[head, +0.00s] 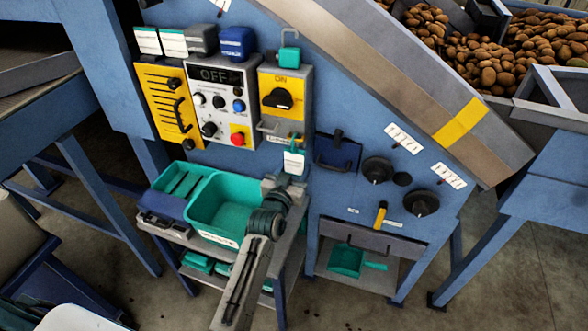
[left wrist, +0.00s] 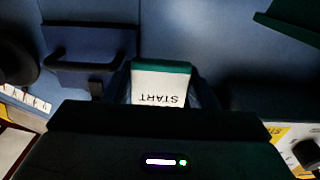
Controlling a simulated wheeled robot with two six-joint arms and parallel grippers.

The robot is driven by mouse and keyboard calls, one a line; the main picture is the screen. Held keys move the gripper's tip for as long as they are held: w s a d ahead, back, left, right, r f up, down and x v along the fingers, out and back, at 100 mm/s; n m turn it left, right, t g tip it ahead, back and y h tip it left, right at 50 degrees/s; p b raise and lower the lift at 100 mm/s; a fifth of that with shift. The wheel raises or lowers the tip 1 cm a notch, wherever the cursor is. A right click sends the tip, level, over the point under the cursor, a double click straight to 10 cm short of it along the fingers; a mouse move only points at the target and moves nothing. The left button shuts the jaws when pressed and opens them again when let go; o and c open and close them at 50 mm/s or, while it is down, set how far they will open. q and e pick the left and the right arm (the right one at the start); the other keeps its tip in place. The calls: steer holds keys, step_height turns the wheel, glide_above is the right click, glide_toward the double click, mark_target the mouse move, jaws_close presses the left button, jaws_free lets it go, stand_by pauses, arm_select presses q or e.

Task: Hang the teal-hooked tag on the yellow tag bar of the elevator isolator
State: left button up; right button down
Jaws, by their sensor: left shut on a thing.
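The elevator isolator (head: 284,90) is a yellow box with a black knob and the word ON, in the middle of the head view. Under it a bar-like bracket (head: 272,128), greyish here, juts out above a small label. The white tag (head: 294,162) with a teal top is just below the bracket's right end. It also shows in the left wrist view (left wrist: 158,88) with START upside down. My left gripper (head: 288,180) is shut on the tag's lower part. I cannot tell whether the hook touches the bar. My right gripper is not in view.
A teal padlock-like block (head: 289,57) sits on top of the isolator. A grey control panel (head: 222,105) reading OFF is to its left. A dark blue handled box (head: 337,152) is to the right. A teal bin (head: 222,202) stands on the cart below.

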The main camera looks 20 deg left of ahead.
arm_select(q)
steer(key=o, duration=1)
steer(key=shift+s+f, duration=0.1)
steer(key=shift+s, duration=0.4)
steer(key=s, duration=0.5)
steer(key=s+b, duration=0.1)
steer(key=s, duration=0.3)
steer(key=shift+s+a+b, duration=0.2)
steer(key=shift+s+b, duration=0.1)
steer(key=shift+s, duration=0.1)
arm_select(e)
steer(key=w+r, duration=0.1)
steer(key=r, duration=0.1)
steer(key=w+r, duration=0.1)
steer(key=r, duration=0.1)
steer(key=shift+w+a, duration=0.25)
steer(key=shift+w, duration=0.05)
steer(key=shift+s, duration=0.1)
